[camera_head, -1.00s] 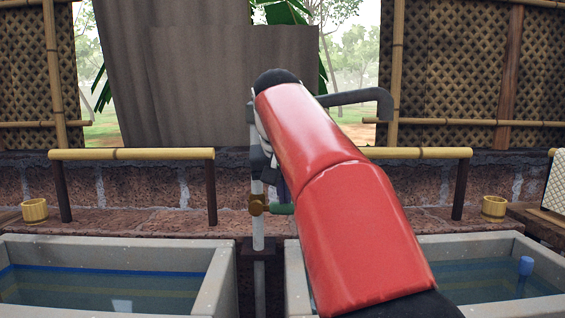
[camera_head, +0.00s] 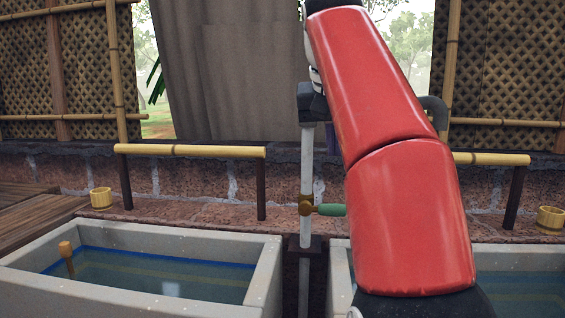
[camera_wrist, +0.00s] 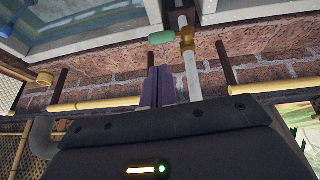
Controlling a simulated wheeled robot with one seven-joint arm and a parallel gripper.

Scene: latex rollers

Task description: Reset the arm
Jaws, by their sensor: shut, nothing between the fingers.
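My red arm rises through the right half of the head view, its forearm tilted up and to the left. My gripper (camera_wrist: 158,88) shows in the wrist view as two purple fingers pressed together with nothing between them. In the head view it is mostly hidden behind the arm; its dark body and a bit of purple show beside the upright pipe. The pipe (camera_head: 307,165) carries a brass valve (camera_head: 306,206) with a green handle (camera_head: 331,210). In the wrist view the green handle (camera_wrist: 161,37) lies just beyond the fingertips, apparently apart from them.
A stone tub (camera_head: 262,285) of water stands at left, with a wooden stick in it. Another tub (camera_head: 340,285) is partly hidden behind my arm. Bamboo rails (camera_head: 190,150) stand behind the tubs. Small wooden buckets sit at left (camera_head: 101,197) and right (camera_head: 550,218).

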